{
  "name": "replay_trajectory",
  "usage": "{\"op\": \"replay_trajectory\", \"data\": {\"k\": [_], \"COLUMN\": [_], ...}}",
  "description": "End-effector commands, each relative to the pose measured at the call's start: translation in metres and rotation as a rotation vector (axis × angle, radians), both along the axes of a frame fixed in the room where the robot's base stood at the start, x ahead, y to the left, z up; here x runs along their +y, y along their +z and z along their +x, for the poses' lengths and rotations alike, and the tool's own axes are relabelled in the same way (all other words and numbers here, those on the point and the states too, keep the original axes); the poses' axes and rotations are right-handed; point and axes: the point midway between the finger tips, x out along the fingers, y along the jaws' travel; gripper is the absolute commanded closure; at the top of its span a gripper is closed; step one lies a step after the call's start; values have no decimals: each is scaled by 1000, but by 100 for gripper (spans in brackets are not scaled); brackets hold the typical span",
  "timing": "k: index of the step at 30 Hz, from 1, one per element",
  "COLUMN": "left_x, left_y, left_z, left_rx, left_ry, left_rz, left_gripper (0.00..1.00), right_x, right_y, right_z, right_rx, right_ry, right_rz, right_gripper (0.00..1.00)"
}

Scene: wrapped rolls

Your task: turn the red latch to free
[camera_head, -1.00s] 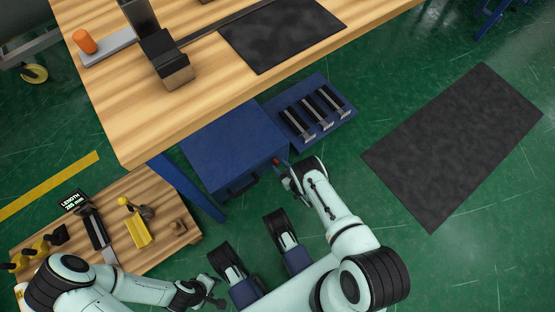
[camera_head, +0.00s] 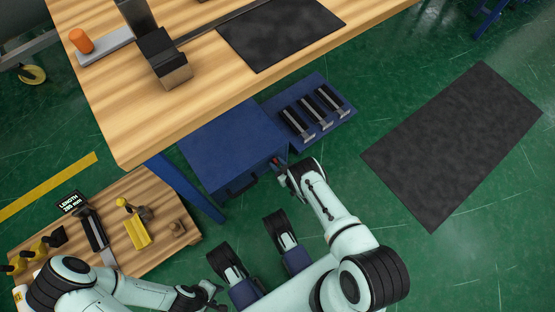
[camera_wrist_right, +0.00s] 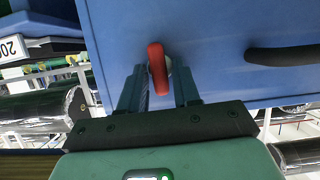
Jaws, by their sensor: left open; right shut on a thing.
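The red latch (camera_wrist_right: 158,68) sits on the front of a blue drawer box (camera_wrist_right: 215,35), near the box's edge. In the right wrist view its red lever lies between the two fingers of my right gripper (camera_wrist_right: 160,88), which is shut on it. In the head view the latch (camera_head: 275,161) is a small red spot at the box's right front corner, with my right gripper (camera_head: 281,168) beside it. My left gripper (camera_head: 213,291) is open and empty at the lower left, away from the box.
The blue box (camera_head: 225,150) stands under the wooden bench (camera_head: 130,125). A blue tray (camera_head: 318,82) with several black-and-silver devices lies beside it. A dark handle (camera_wrist_right: 285,54) is on the box front. A low wooden board (camera_head: 165,195) holds tools at left. A dark mat (camera_head: 450,145) lies right.

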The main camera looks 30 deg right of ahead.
Motion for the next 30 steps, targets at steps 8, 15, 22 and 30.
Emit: {"op": "replay_trajectory", "data": {"k": [8, 15, 22, 30], "left_x": [-1, -1, 0, 0], "left_y": [3, 3, 1, 0], "left_z": [6, 8, 3, -1], "left_rx": [-20, -27, -11, 2], "left_ry": [-2, -3, -1, 1], "left_rz": [1, 2, 1, 0], "left_gripper": [57, 57, 57, 57], "right_x": [2, 5, 8, 10], "right_y": [-1, -2, -4, -6], "right_z": [-1, -2, -2, -2], "right_rx": [-9, -27, -43, -64], "right_ry": [0, 0, 0, 1], "right_rz": [-148, -364, -583, -838], "right_gripper": [99, 99, 99, 99]}}
